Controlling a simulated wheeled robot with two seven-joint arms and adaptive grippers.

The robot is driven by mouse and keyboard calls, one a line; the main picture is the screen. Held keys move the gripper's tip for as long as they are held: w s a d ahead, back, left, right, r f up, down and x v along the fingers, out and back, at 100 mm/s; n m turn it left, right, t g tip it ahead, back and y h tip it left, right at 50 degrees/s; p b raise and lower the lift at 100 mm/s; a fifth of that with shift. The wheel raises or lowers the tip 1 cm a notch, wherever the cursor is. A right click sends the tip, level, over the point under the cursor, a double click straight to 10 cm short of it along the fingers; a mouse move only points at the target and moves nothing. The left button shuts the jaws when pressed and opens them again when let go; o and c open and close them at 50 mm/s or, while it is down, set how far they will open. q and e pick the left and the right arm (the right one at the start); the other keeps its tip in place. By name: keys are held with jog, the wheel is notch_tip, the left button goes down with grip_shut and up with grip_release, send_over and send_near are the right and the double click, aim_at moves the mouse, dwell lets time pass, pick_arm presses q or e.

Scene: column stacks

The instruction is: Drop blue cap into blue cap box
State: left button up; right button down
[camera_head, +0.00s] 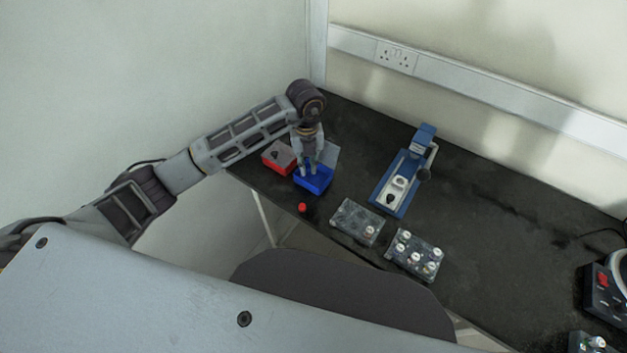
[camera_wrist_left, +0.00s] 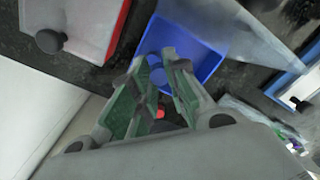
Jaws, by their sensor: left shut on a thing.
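The open blue cap box (camera_head: 316,184) stands near the far left edge of the black table. My left gripper (camera_head: 309,173) is right over it, pointing down. In the left wrist view the blue box (camera_wrist_left: 203,62) lies beyond the fingertips (camera_wrist_left: 166,68). The gripper is shut on a small blue cap (camera_wrist_left: 158,77), mostly hidden between the fingers and hard to tell from the blue box behind. My right gripper is not in view.
A red box (camera_head: 272,162) with a grey knobbed lid stands left of the blue box. A red cap (camera_head: 302,207) lies nearer the table edge. A blue press (camera_head: 386,198) and two racks (camera_head: 354,222) (camera_head: 405,262) with vials stand to the right.

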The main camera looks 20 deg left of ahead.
pick_arm(q)
jog(key=shift+f, duration=0.65)
jog(key=o, duration=0.7)
jog(key=shift+r, duration=6.05)
jog(key=shift+d, duration=0.1)
